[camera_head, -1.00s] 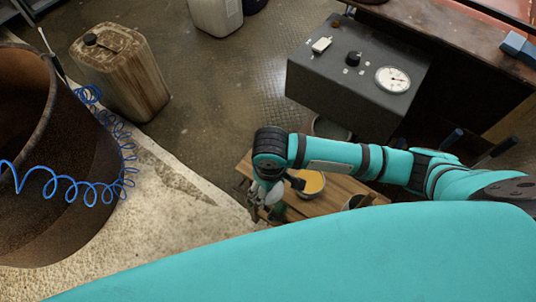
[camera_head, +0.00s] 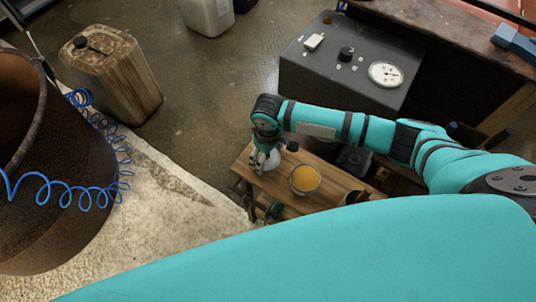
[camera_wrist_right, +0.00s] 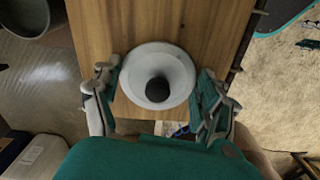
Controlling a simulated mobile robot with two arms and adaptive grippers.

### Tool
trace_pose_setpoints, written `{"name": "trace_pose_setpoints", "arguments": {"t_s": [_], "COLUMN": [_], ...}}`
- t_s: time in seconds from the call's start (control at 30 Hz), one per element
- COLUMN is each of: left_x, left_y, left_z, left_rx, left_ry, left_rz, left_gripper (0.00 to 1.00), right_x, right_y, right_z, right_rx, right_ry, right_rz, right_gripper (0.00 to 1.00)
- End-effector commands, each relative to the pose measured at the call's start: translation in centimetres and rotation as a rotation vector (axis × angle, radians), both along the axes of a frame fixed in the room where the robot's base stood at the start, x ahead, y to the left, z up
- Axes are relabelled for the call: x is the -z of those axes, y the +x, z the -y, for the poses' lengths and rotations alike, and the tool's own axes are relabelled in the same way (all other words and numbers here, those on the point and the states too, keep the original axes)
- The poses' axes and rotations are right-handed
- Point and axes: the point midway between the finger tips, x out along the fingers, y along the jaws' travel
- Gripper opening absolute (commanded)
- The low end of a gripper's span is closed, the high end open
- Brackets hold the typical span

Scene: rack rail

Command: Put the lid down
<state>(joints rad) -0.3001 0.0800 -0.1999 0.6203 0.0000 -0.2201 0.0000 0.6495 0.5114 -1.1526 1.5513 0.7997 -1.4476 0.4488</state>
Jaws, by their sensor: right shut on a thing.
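The lid (camera_wrist_right: 158,75) is a pale round disc with a black knob. In the right wrist view it lies between the two fingers of my right gripper (camera_wrist_right: 160,78), over the end of a wooden bench (camera_wrist_right: 200,25). In the head view my right gripper (camera_head: 262,162) points down at the left part of the bench (camera_head: 335,188), with a small pale part of the lid (camera_head: 273,160) showing beside it. I cannot tell whether the lid touches the wood. An open pot (camera_head: 305,180) with orange contents stands on the bench to the right of the gripper. My left gripper is not in view.
A rusty drum (camera_head: 45,190) with a blue coiled hose (camera_head: 105,185) stands at the left. A rusty canister (camera_head: 110,75) is behind it. A grey box with a dial (camera_head: 350,70) is beyond the bench. The floor (camera_head: 210,105) between is clear.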

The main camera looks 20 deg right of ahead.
Motion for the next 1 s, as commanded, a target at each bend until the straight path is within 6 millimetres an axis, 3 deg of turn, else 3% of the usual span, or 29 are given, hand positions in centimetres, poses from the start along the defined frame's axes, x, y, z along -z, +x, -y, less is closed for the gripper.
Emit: {"name": "trace_pose_setpoints", "arguments": {"t_s": [0.23,0.27,0.4,0.77,1.0], "left_x": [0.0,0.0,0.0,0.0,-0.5], "left_y": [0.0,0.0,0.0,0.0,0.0], "left_z": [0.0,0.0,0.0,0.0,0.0], "left_rx": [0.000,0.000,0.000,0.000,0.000], "left_ry": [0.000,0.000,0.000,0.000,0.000], "left_rz": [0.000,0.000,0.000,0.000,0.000], "left_gripper": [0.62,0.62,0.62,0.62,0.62], "right_x": [0.2,0.2,0.2,-0.3,-4.5], "right_y": [0.0,0.0,0.0,0.1,0.2], "right_z": [0.0,0.0,0.0,0.0,0.0], "right_rx": [0.001,0.000,0.000,-0.001,0.000], "right_ry": [0.000,0.000,0.000,0.001,0.002], "right_rz": [0.001,0.001,0.001,0.002,0.006], "right_gripper": [0.44,0.80,0.98,0.99,0.99]}}
